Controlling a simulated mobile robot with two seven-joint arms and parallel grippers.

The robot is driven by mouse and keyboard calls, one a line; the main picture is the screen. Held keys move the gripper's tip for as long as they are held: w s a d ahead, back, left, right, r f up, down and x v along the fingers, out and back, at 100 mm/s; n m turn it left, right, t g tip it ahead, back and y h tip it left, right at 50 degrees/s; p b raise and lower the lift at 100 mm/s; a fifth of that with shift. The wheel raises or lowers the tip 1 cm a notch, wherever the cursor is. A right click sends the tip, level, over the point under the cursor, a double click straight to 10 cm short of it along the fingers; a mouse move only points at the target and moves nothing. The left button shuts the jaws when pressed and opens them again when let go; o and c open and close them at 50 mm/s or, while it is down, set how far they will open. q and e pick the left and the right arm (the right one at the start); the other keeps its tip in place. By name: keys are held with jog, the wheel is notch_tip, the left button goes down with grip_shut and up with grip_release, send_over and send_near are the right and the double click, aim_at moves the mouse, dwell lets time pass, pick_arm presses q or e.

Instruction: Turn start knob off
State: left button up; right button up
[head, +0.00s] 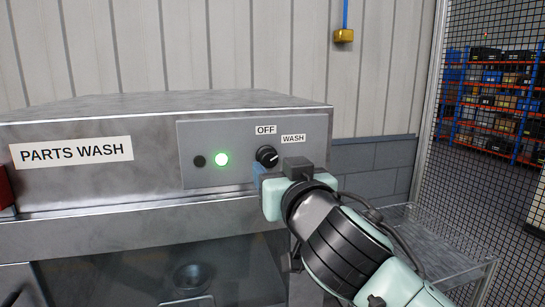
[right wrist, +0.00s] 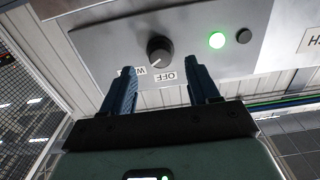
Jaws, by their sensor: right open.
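The black start knob (head: 267,156) sits on the grey control panel of the parts washer, below the OFF label (head: 265,130) and left of the WASH label (head: 293,138). Its white mark points toward WASH. The right wrist view shows the knob (right wrist: 160,50) upside down, with its mark toward the partly covered WASH label. My right gripper (right wrist: 161,68) is open, its two blue fingers either side of the knob's line, with the knob just beyond the tips. In the head view the gripper (head: 262,170) is close to the knob's lower side. My left gripper is not in view.
A green lamp (head: 221,160) is lit left of the knob, beside a dark button (head: 199,161). A red part (head: 5,190) shows at the far left. A wire rack (head: 440,235) stands right of the washer, near a mesh fence (head: 490,110).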

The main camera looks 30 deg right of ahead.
aim_at(271, 161)
jog(key=p+x, duration=0.1)
jog(key=x, duration=0.3)
jog(key=shift+w, duration=0.15)
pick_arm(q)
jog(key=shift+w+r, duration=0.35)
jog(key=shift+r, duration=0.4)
pick_arm(e)
jog(key=c, duration=1)
jog(key=shift+c, duration=0.2)
